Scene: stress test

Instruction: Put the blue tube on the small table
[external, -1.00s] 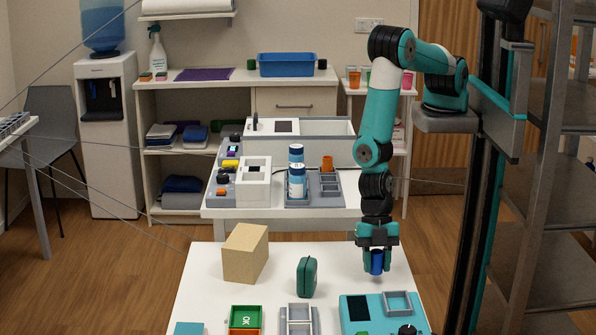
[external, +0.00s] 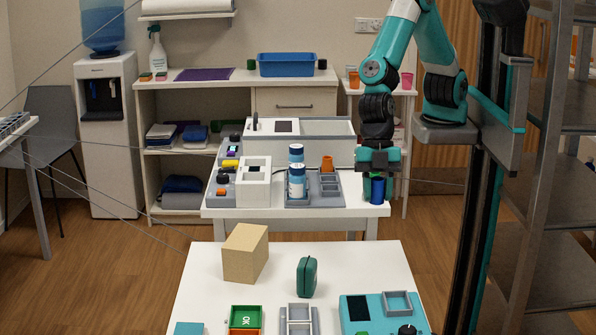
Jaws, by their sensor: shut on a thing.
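My gripper (external: 377,182) points down and is shut on the blue tube (external: 377,191). The tube is upright between the fingers, which hide part of it. In the external view it appears over the right end of the middle white table (external: 340,206); I cannot tell whether it is above the top or in front of its edge. A small white table (external: 398,92) with coloured cups stands behind, right of the shelf, partly hidden by my arm. I cannot tell which table is the one named.
The front white table (external: 345,262) holds a cardboard box (external: 246,253), a green case (external: 307,277) and a teal device (external: 367,308). On the middle table, blue-capped bottles (external: 297,182) stand in a grey tray (external: 328,187). A metal rack (external: 550,200) stands at the right.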

